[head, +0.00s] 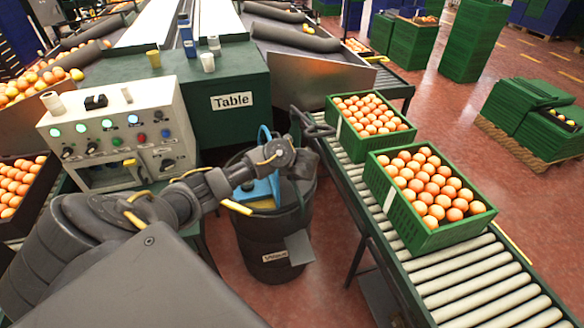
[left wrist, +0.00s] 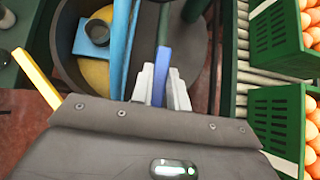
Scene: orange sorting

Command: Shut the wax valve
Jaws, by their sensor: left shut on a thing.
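My left gripper (left wrist: 163,88) is shut on a blue lever (left wrist: 164,64), which looks like the wax valve's handle and stands between the two pale fingers in the left wrist view. In the head view my left arm reaches across to the dark barrel (head: 268,238), and the hand hides the lever and fingertips there. The valve's exact position cannot be told. My right gripper is not in view.
A roller conveyor (head: 470,275) with two green crates (head: 405,212) of oranges runs close on the barrel's right. A control box (head: 115,130) with lit buttons stands at left, before the green table (head: 235,125). Red floor (head: 535,190) is open at right.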

